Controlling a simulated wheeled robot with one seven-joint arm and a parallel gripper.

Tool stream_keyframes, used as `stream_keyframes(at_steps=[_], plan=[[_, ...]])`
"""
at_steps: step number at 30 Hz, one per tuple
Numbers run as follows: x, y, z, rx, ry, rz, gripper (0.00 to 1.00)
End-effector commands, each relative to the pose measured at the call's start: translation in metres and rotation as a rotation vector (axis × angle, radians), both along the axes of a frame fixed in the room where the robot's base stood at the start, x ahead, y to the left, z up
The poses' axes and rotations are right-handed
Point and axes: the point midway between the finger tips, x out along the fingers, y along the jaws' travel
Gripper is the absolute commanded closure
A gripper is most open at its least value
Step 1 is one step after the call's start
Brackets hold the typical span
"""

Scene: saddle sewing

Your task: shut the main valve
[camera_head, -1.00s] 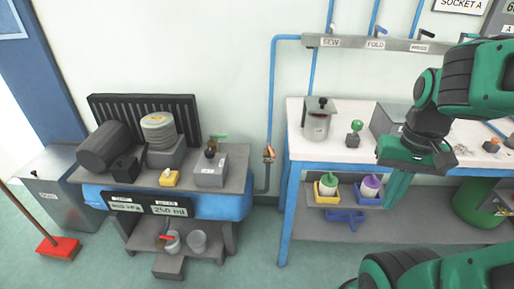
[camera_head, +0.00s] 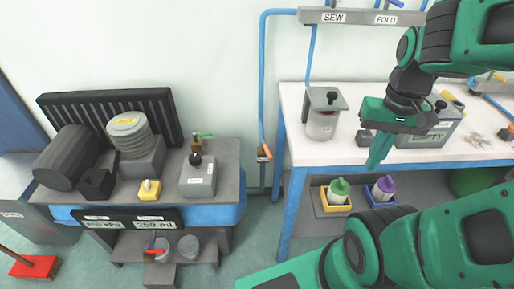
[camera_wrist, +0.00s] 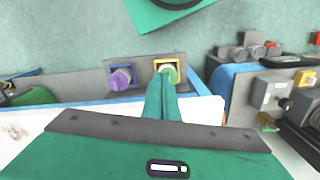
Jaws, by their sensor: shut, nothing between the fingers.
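A small valve with an orange-brown handle (camera_head: 264,152) sits on the wall pipe between the compressor stand and the white bench. Blue pipe (camera_head: 263,80) rises above it. The handle looks slanted; its exact setting is too small to tell. A green lever (camera_head: 202,135) on a brass fitting stands at the back of the compressor stand, and a red handle (camera_head: 156,252) shows below. No label marks any as the main valve. My gripper (camera_head: 374,168) is shut and empty, pointing down before the bench front, right of the pipe valve and apart from it. Its fingers show in the wrist view (camera_wrist: 162,75).
The white bench (camera_head: 300,150) carries a grey pot (camera_head: 322,115) and a grey box (camera_head: 432,130). Yellow and blue bins (camera_head: 334,211) sit on its lower shelf. The compressor stand (camera_head: 225,160) is at left. Floor shows between stand and bench.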

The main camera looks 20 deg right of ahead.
Motion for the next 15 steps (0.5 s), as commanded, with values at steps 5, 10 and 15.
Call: stream_keyframes(at_steps=[5, 10, 15], plan=[[-0.006, 0.001, 0.004, -0.004, -0.016, 0.015, 1.00], [0.048, 0.017, 0.008, -0.062, -0.104, 0.201, 1.00], [0.147, 0.081, 0.012, -0.119, -0.233, 0.579, 1.00]])
